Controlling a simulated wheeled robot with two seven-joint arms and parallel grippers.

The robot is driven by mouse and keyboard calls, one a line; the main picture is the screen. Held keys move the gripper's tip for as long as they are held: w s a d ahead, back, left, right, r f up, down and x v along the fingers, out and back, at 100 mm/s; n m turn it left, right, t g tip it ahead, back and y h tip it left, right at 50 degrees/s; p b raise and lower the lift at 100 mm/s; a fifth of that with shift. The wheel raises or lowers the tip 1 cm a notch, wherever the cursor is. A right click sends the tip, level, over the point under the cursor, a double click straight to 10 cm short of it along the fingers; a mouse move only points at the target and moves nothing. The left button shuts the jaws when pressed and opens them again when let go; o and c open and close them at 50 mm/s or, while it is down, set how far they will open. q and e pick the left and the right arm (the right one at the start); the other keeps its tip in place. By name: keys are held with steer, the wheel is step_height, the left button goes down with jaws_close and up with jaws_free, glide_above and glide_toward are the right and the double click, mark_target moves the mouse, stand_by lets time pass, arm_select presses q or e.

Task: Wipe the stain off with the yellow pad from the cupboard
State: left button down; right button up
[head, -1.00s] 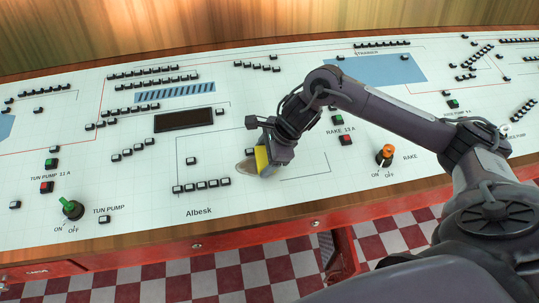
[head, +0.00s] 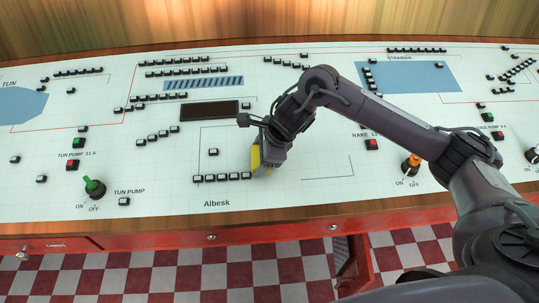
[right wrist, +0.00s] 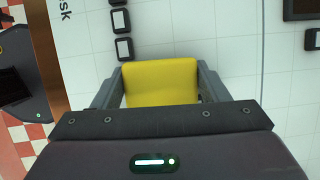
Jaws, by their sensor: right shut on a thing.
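The yellow pad (head: 256,160) is held against or just above the white control panel, just right of the row of black buttons above the "Albesk" label. My right gripper (head: 264,163) is shut on it. In the right wrist view the pad (right wrist: 160,82) sits between the two fingers, with white gridded panel around it. No stain shows in the current views; the area under the pad and gripper is hidden. My left gripper is not in view.
A row of black buttons (head: 222,177) lies close left of the pad. A green knob (head: 94,187) and an orange knob (head: 412,162) stand up from the panel. An open red cupboard door (head: 352,262) hangs below the panel's wooden front edge.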

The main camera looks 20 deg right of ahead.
mark_target(297, 158)
steer(key=shift+w+a, duration=0.1)
steer(key=shift+a, duration=0.3)
steer(key=shift+w+d+b, duration=0.1)
steer(key=shift+w+b, duration=0.1)
steer(key=shift+b, duration=0.15)
steer(key=shift+d, duration=0.6)
steer(key=shift+s+d+f+b, duration=0.1)
steer(key=shift+s+d+b, duration=0.3)
steer(key=shift+d, duration=0.45)
steer(key=shift+s+d+r+b, duration=0.15)
steer(key=shift+d+b, duration=0.3)
steer(key=shift+d, duration=0.4)
steer(key=shift+s+d+f+b, duration=0.15)
steer(key=shift+s+d+b, duration=0.25)
steer(key=shift+d, duration=0.45)
steer(key=shift+s+d+b, duration=0.15)
steer(key=shift+d+b, duration=0.15)
steer(key=shift+d, duration=0.55)
steer(key=shift+s+d+b, duration=0.25)
steer(key=shift+d+b, duration=0.15)
steer(key=shift+d, duration=0.4)
steer(key=shift+s+d+b, duration=0.2)
steer(key=shift+d+b, duration=0.2)
steer(key=shift+d, duration=0.65)
steer(key=shift+r, duration=0.2)
